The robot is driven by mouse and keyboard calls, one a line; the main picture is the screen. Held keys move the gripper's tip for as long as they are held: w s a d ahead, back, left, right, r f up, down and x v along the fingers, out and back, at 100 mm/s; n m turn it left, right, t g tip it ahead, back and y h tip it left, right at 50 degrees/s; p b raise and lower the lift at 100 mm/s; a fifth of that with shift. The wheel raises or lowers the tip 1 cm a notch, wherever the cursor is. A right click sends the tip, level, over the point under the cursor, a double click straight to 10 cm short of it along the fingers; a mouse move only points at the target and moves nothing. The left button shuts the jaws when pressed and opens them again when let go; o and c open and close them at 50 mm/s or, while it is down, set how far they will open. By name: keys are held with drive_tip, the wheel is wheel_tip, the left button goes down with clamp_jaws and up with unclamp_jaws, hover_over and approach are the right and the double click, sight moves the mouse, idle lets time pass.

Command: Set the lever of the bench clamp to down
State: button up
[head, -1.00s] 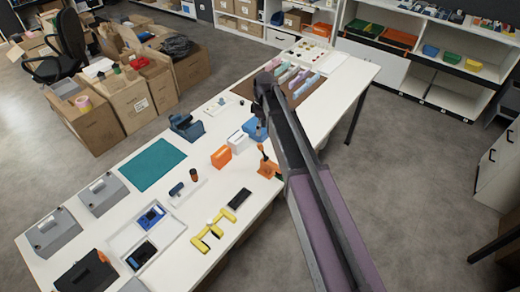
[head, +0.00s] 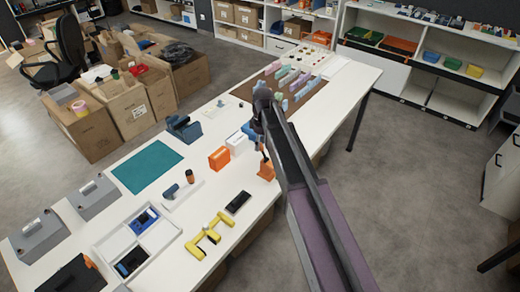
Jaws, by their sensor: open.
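The bench clamp (head: 266,170) is a small orange body near the table's right long edge in the head view. Its dark-tipped lever stands up from it, close beside my arm in the picture. My arm crosses the view from the bottom right, and its dark end with my gripper (head: 258,126) is above the table, beyond the clamp in the picture. The gripper is small, dark and partly hidden by my own arm. It is open, and I see nothing held in it. It appears apart from the clamp.
An orange block (head: 219,159) and a white box (head: 238,143) stand left of the clamp. A black flat item (head: 238,202) and a yellow tool (head: 209,235) lie nearer. A blue vise (head: 184,128) stands at the far edge. Floor right of the table is clear.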

drive_tip(key=shift+f, duration=0.45)
drive_tip(key=shift+c, duration=0.2)
clamp_jaws()
drive_tip(key=shift+s+a, duration=0.1)
drive_tip(key=shift+a, duration=0.1)
